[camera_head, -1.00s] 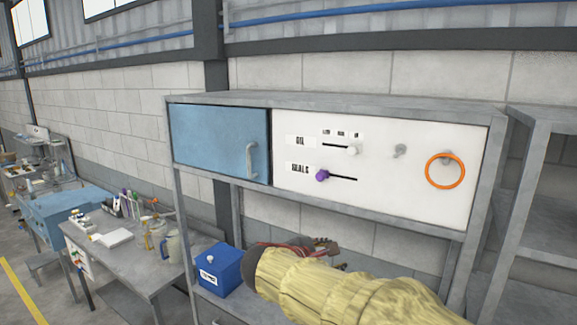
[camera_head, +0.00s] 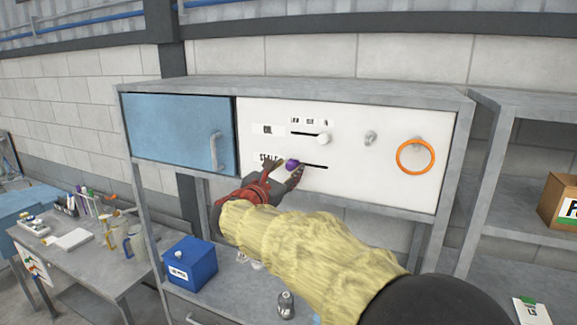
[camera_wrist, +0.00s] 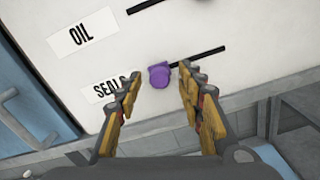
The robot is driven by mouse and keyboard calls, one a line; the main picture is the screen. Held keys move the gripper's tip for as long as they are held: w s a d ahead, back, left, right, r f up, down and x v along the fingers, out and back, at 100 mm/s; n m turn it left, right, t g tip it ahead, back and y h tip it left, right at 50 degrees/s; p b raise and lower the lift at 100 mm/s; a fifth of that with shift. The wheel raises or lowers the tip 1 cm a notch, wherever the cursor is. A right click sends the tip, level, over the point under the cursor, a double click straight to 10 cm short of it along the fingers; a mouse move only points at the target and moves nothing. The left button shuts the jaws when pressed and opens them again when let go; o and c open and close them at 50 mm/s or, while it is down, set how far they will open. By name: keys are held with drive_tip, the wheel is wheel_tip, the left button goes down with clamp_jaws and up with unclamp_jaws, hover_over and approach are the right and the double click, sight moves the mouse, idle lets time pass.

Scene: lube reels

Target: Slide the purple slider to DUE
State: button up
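The purple slider (camera_head: 292,165) sits at the left end of the lower slot on the white panel (camera_head: 350,185), beside the SEALS label. It also shows in the wrist view (camera_wrist: 159,75). My gripper (camera_head: 284,172) is at the panel, with its fingers on either side of the purple knob. In the wrist view, my gripper (camera_wrist: 158,82) is open, with gaps between both fingers and the knob. Small labels (camera_head: 309,120) above that slot are too small to read.
An orange ring (camera_head: 415,156) and a grey knob (camera_head: 370,138) are on the panel's right. A blue door with a handle (camera_head: 216,150) is at its left. A blue box (camera_head: 190,263) stands on the shelf below. A side shelf holds a carton (camera_head: 560,203).

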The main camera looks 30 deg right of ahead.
drive_tip(key=shift+w+d, duration=0.35)
drive_tip(key=shift+w, duration=0.15)
drive_tip(key=shift+s, duration=0.15)
clamp_jaws()
idle(0.5)
